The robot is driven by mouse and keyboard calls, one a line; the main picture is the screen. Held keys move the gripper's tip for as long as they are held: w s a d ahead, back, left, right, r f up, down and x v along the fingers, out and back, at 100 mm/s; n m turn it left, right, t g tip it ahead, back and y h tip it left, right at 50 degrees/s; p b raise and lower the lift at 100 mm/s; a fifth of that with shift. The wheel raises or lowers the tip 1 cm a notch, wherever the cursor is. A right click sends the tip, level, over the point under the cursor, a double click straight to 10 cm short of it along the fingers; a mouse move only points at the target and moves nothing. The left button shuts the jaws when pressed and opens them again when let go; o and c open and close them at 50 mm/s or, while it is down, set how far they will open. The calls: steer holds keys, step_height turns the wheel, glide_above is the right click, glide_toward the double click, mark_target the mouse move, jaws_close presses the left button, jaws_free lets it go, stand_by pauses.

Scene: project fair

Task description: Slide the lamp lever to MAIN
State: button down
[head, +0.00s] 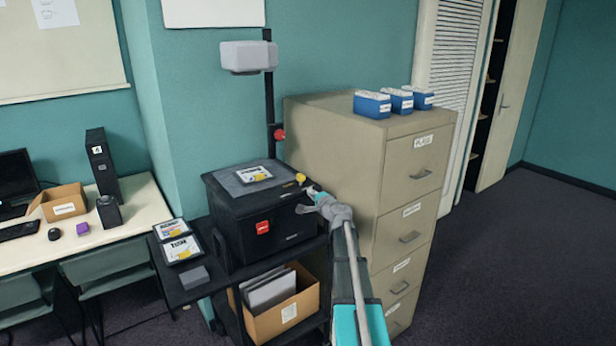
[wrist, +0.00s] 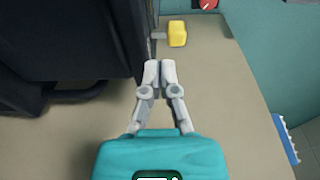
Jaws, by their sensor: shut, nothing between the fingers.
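The black projector (head: 225,215) stands on a dark cart, and its dark side fills the left of the wrist view (wrist: 70,50). A yellow knob (head: 301,178), apparently the lamp lever, sticks out at its right side; in the wrist view the yellow knob (wrist: 177,33) sits on a short grey stem. My gripper (wrist: 160,66) is shut and empty, its fingertips beside the projector's side and just short of the knob in the picture. In the head view my gripper (head: 309,197) is close to the knob at the projector's right edge. No MAIN marking is readable.
A beige filing cabinet (head: 330,150) stands close on the right, with blue boxes (head: 372,104) on top. A red knob (head: 279,134) is on the projector's column, below the grey head (head: 248,57). A cardboard box (head: 290,322) sits on the cart's lower shelf.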

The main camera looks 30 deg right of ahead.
mark_target(309, 187)
steer(key=d+h, duration=0.1)
steer(key=d+r+m+h, duration=0.1)
steer(key=d, duration=0.1)
steer(key=s+d+m+h, duration=0.1)
steer(key=d, duration=0.1)
steer(key=shift+r+h+p, duration=0.3)
steer(key=shift+r, duration=0.05)
steer(key=shift+w, duration=0.1)
steer(key=x, duration=0.9)
steer(key=shift+w+d, duration=0.15)
steer(key=shift+w, duration=0.05)
steer(key=shift+w+a, duration=0.2)
steer(key=shift+a, duration=0.15)
steer(key=shift+s+a, duration=0.15)
steer(key=shift+a, duration=1.55)
steer(key=shift+s, duration=0.2)
